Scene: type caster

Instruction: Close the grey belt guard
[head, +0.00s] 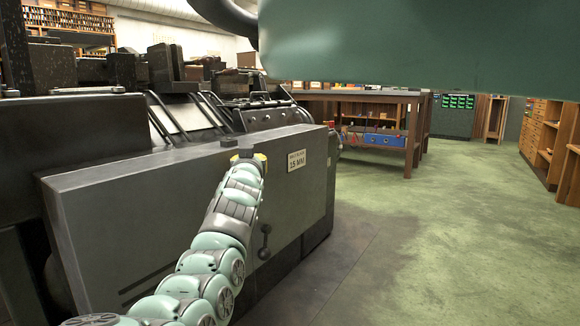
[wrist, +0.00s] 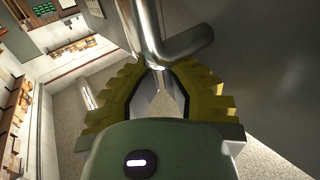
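The grey belt guard (head: 150,225) is a large, flat, box-like panel on the front of the dark machine. A small plate reading "15 MM" is on its right part. I cannot tell how far its edge stands from the machine. My gripper (head: 249,158), with yellow fingers, is at the guard's upper right face, just left of the plate. In the wrist view, the fingers of my gripper (wrist: 160,72) close in from both sides on a shiny metal handle (wrist: 150,30) with a side bend. The handle's end is partly hidden between the fingertips. The guard's grey face (wrist: 265,50) fills the right side there.
A dark ball-ended lever (head: 265,242) hangs low on the guard's front. A workbench (head: 385,97) with a blue box (head: 375,138) stands behind to the right. Wooden shelving (head: 545,140) lines the far right. The green floor (head: 450,230) right of the guard is clear.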

